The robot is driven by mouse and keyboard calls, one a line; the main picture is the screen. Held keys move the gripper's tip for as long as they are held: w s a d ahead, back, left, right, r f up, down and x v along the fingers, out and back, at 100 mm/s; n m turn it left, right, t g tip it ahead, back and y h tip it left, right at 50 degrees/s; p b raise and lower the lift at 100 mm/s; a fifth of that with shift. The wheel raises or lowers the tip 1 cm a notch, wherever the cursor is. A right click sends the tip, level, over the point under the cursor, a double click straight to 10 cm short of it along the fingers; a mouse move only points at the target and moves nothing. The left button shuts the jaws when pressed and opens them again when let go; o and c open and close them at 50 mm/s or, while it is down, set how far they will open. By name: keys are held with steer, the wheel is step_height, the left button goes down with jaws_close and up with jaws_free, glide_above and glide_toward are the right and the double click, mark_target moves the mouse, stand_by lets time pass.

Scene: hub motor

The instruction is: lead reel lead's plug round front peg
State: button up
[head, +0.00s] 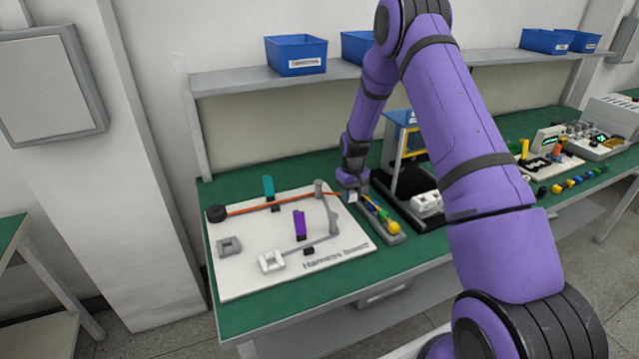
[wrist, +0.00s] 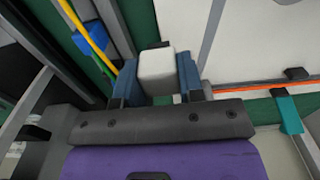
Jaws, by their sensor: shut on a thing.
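The harness board (head: 235,285) lies on the green bench. The black reel (head: 217,213) is at its back left, and the orange lead (head: 245,209) runs from it to the right, taut, toward my gripper (head: 352,196). My gripper is beyond the board's back right edge, shut on the pale plug (wrist: 157,70), which sits between the fingers in the wrist view. The lead (wrist: 240,88) also shows there. The back peg (head: 319,188) stands near the lead; I cannot tell whether they touch. The grey front peg (head: 333,222) stands nearer the front, apart from the lead.
A tray with coloured pieces (head: 393,228) lies right of the board.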

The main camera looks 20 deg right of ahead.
steer(key=shift+s+a, duration=0.2)
steer(key=shift+s, duration=0.35)
steer(key=shift+s+a, duration=0.15)
steer(key=shift+s, duration=1.35)
steer(key=shift+s+a, duration=0.2)
steer(key=shift+s, duration=1.3)
steer(key=shift+s+a, duration=0.15)
steer(key=shift+s, duration=1.35)
steer(key=shift+s+a+f, duration=0.1)
steer(key=shift+s+a, duration=2.4)
steer(key=shift+s, duration=0.1)
steer(key=shift+s+a, duration=0.15)
steer(key=shift+a, duration=1.6)
steer(key=shift+s+a, duration=0.15)
steer(key=shift+a, duration=1.6)
